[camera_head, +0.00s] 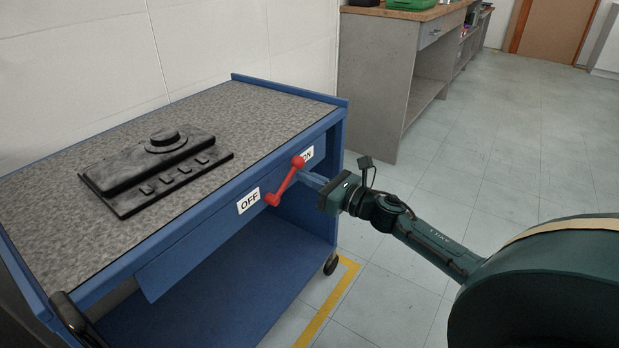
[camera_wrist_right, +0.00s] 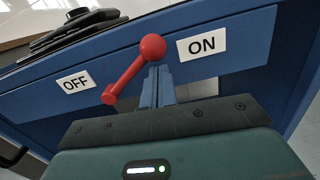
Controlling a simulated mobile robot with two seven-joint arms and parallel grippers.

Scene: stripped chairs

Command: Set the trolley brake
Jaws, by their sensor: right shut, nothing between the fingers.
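The blue trolley (camera_head: 200,238) stands against the wall with a grey speckled top. On its front panel is a red brake lever (camera_head: 286,180) with rounded ends, between an OFF label (camera_head: 249,201) and an ON label (camera_head: 307,155). The lever slants, its ball end up by the ON label and its other end low by the OFF label. It also shows in the right wrist view (camera_wrist_right: 132,72). My right gripper (camera_head: 304,174) is shut and empty, its fingertips close beside the ball end. I cannot tell whether they touch it. My left gripper is out of view.
A black device (camera_head: 155,167) with a round knob lies on the trolley top. A caster (camera_head: 331,263) shows beneath, near a yellow floor line (camera_head: 328,303). A grey workbench (camera_head: 384,70) stands behind. The floor to the right is clear.

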